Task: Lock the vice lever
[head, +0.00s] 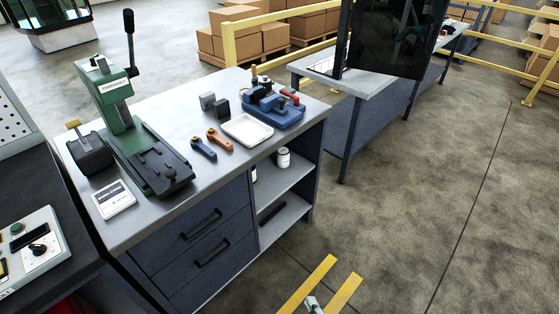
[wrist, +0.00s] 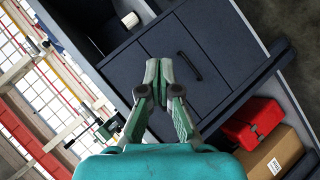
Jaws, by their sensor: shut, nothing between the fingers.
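A blue vice (head: 272,106) stands at the far right end of the grey bench top. It has a red-ended lever (head: 290,96) on its right side and a small knob standing up at its back left. I cannot tell the lever's exact position at this size. My gripper (wrist: 158,72) shows in the wrist view with its green fingers together and nothing between them. It is in front of a dark blue cabinet front, apart from the vice. The vice cannot be made out in the wrist view.
On the bench (head: 85,178) stand a green press (head: 118,100), a white tray (head: 247,129), orange (head: 219,139) and blue (head: 203,149) handled pieces and dark blocks (head: 214,105). A red box (wrist: 253,122) and a cardboard box (wrist: 275,158) sit low right. The floor right of the bench is open.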

